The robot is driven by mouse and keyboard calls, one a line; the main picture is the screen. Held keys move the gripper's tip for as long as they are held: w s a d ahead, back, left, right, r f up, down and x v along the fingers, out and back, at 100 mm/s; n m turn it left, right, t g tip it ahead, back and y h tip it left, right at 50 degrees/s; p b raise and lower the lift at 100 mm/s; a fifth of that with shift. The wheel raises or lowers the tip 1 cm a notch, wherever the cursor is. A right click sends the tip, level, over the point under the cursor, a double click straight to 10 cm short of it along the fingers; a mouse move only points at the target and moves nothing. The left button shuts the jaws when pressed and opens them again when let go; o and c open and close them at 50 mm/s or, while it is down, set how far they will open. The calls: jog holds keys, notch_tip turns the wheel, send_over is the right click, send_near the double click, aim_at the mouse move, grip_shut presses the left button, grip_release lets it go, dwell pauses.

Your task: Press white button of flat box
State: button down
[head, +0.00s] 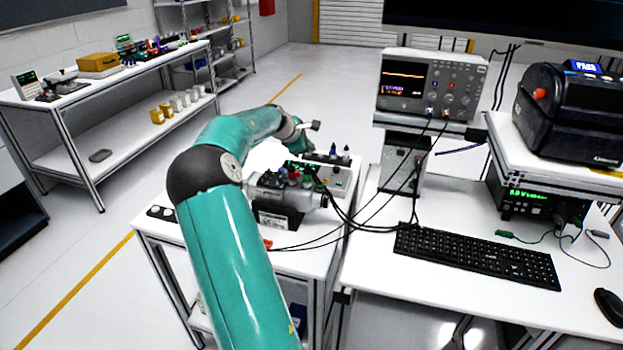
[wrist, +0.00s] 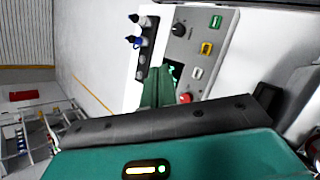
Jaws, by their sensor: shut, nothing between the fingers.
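The flat box (wrist: 190,52) has a light grey panel and shows in the middle of the wrist view. Its white button (wrist: 196,73) sits between a yellow button (wrist: 206,48) and a red one (wrist: 185,98). My gripper (wrist: 160,73) is shut and empty; its green fingers reach up to the left of the white button, partly over a dark display. I cannot tell its height above the panel. In the head view the box (head: 338,178) stands on the small white table, and my gripper (head: 300,147) is near its far left side, its fingertips unclear.
A motor unit (head: 285,200) with cables stands in front of the box. Dark posts with a blue-capped one (wrist: 135,41) rise beside the panel. The box also has a black knob (wrist: 179,30) and a green button (wrist: 215,22). An oscilloscope (head: 430,85) stands to the right.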

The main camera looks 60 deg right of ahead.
jog(key=shift+f, duration=4.4)
jog(key=shift+f, duration=0.4)
